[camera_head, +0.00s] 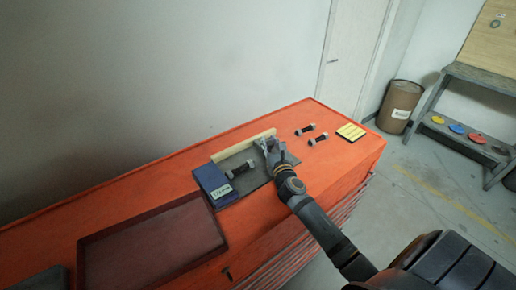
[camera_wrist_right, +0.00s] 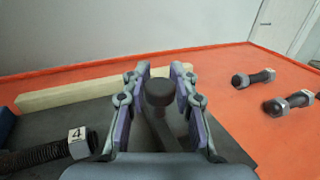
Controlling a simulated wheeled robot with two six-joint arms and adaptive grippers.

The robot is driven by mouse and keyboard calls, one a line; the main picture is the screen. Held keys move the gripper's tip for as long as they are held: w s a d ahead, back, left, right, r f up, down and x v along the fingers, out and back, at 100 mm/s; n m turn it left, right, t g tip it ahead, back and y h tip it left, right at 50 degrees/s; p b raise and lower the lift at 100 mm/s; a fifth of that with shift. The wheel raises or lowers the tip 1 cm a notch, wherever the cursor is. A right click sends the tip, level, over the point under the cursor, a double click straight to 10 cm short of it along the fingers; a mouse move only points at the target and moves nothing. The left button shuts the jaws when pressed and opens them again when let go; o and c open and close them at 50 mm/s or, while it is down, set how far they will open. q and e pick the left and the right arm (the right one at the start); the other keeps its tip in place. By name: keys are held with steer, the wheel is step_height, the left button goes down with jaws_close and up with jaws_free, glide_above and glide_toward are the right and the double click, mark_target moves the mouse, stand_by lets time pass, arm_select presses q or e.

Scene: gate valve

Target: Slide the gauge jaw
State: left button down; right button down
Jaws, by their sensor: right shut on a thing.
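My right gripper (camera_head: 268,146) is at the right part of a dark grey plate (camera_head: 254,182) on the orange bench. A blue block (camera_head: 211,182) with a white label stands at the plate's left end. My left gripper is not in view.
A pale wooden strip (camera_head: 232,149) runs along the plate's back edge. Two loose bolts (camera_head: 311,130) (camera_head: 318,139) and a yellow pad (camera_head: 351,132) lie to the right. A dark red tray (camera_head: 150,245) is at the left. Bare bench (camera_head: 290,118) lies behind.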

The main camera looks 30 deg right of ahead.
steer(key=shift+w+d+f, duration=0.1)
steer(key=shift+w+d, duration=0.05)
steer(key=shift+d, duration=0.8)
steer(key=shift+a, duration=0.15)
steer(key=c, duration=1.3)
jaws_free()
steer(key=shift+o, duration=1.3)
steer(key=shift+s+d, duration=0.2)
steer(key=shift+d, duration=0.05)
steer(key=shift+a, duration=0.1)
steer(key=v, duration=1.2)
